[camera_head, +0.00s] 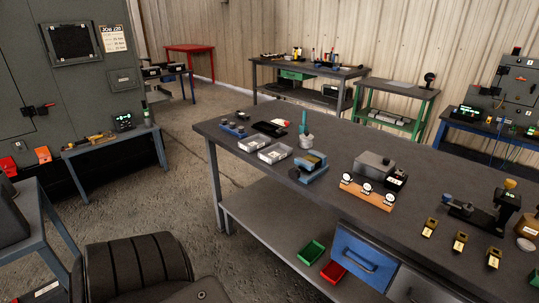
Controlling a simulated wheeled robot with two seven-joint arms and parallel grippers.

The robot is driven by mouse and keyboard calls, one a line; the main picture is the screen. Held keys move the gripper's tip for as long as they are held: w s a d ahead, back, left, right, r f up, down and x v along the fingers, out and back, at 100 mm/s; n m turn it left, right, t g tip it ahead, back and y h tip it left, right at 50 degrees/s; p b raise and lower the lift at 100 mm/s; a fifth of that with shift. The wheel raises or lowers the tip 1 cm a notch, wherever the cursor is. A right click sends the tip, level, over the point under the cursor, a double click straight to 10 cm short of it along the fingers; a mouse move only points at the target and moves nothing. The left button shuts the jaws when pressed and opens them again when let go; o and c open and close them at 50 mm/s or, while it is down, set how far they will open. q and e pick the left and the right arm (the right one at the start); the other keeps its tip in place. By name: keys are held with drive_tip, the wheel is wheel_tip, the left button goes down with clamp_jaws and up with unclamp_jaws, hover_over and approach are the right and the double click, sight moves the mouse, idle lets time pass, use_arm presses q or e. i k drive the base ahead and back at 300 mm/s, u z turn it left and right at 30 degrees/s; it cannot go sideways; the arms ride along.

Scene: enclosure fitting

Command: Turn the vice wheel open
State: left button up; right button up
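I cannot make out a vice wheel for certain. Neither of my grippers is in view.
White trays (275,153), a grey block (374,164), a wooden gauge block (367,194) and a dark fixture (483,212) stand on the workbench. Green (312,252) and red (333,271) bins lie below. A black ribbed seat-like shape (135,270) fills the lower left.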

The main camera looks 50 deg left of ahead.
sight(294, 173)
drive_tip(key=u, duration=0.9)
